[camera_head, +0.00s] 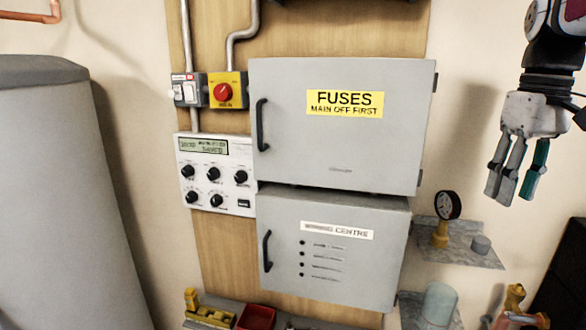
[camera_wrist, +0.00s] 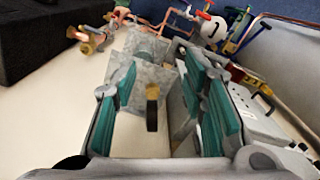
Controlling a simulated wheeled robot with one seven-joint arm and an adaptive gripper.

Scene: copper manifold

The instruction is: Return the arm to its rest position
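My gripper (camera_head: 514,190) hangs at the upper right of the head view, fingers pointing down, in front of the bare wall. In the wrist view its teal-padded fingers (camera_wrist: 162,85) stand apart with nothing held between them. A round black-rimmed gauge (camera_head: 447,205) on a brass base stands on a grey wall shelf (camera_head: 468,247), lower left of the gripper. The gauge also shows between the fingers in the wrist view (camera_wrist: 152,107), apart from the pads as far as I can tell.
Left of my gripper are the closed fuse box (camera_head: 340,150) and the closed lower cabinet (camera_head: 375,262). A control panel (camera_head: 216,172) and red rotary switch (camera_head: 223,92) sit further left. A grey tank (camera_head: 50,190) fills the left side. Brass fittings (camera_head: 515,305) lie at lower right.

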